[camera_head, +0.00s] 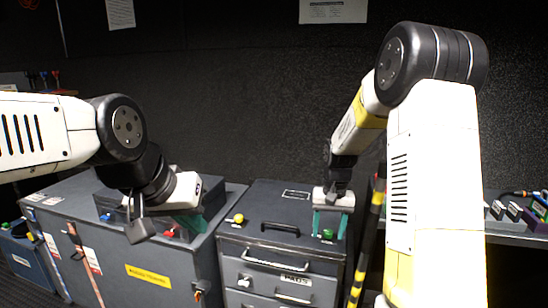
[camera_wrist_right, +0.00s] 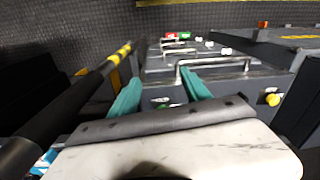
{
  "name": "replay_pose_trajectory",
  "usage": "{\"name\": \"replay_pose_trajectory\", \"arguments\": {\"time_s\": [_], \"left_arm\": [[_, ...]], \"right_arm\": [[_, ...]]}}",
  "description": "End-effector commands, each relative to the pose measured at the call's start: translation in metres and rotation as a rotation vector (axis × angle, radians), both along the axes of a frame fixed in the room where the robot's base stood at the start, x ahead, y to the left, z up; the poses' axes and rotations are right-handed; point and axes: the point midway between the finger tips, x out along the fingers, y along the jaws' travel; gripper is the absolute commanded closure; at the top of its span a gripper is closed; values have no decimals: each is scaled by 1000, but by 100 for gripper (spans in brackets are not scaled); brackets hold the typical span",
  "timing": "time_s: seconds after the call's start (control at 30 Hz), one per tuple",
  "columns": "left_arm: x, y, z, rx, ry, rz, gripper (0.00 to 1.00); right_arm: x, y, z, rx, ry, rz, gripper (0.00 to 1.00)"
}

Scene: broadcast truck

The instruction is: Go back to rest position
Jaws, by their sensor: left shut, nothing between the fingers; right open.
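My right gripper (camera_head: 329,226) hangs fingers down over the right side of the grey drawer cabinet's top. Its teal fingers are spread, with a green knob (camera_head: 328,234) showing between them; I cannot tell whether they touch it. In the right wrist view the open fingers (camera_wrist_right: 160,92) point towards the cabinet.
The grey drawer cabinet (camera_head: 265,215) carries a yellow knob (camera_head: 238,218) and black handle (camera_head: 281,228). The grey case (camera_head: 110,250) has a yellow label. A black-and-yellow pole (camera_head: 367,240) stands close beside my right arm. A shelf (camera_head: 510,232) with small devices is at right.

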Motion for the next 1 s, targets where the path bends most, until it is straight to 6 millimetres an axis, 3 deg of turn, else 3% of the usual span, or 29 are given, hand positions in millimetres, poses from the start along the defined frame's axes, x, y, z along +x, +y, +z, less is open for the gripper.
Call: {"name": "replay_pose_trajectory", "arguments": {"time_s": [0.37,0.5,0.7,0.9,1.0], "left_arm": [[0,0,0,0,0,0,100],[0,0,0,0,0,0,100],[0,0,0,0,0,0,100],[0,0,0,0,0,0,100],[0,0,0,0,0,0,100]], "right_arm": [[-42,3,76,57,-118,28,44],[-77,6,117,85,-198,54,44],[-141,10,163,112,-328,102,44],[-199,14,184,118,-442,146,44],[-217,16,187,116,-481,162,44]]}}
